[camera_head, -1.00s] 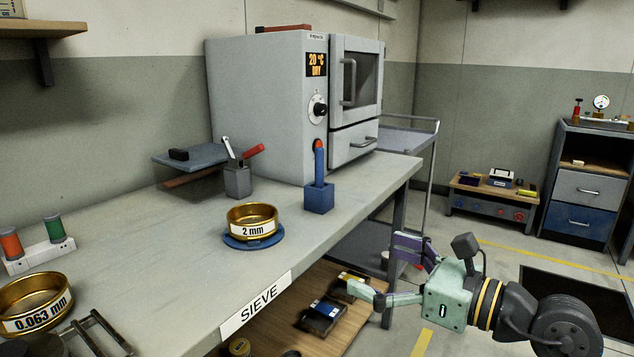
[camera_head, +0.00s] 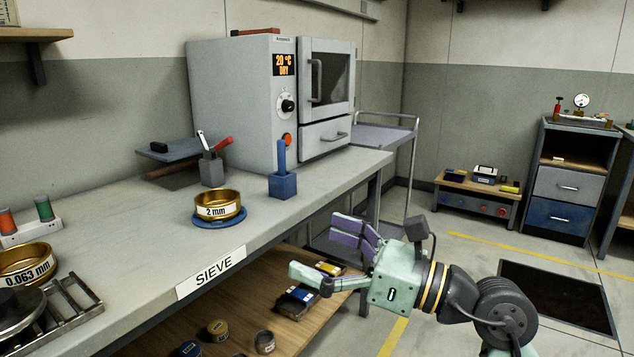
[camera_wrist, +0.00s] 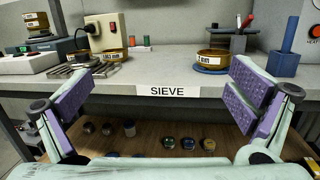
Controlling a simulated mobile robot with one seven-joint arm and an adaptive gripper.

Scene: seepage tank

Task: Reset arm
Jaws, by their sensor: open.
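My gripper (camera_head: 325,252) hangs in front of the sieve bench, off its right front edge, in the head view. Its purple-padded fingers are spread wide with nothing between them. In the wrist view my gripper (camera_wrist: 165,105) frames the bench front and the white SIEVE label (camera_wrist: 168,91). The same label (camera_head: 211,272) is on the bench edge in the head view.
The bench top (camera_head: 150,255) holds a brass 2 mm sieve (camera_head: 217,205), a 0.063 mm sieve (camera_head: 28,265), a blue holder (camera_head: 283,186) and a grey oven (camera_head: 235,100). A lower wooden shelf (camera_head: 250,318) carries small containers. A trolley (camera_head: 385,134) stands beyond the bench.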

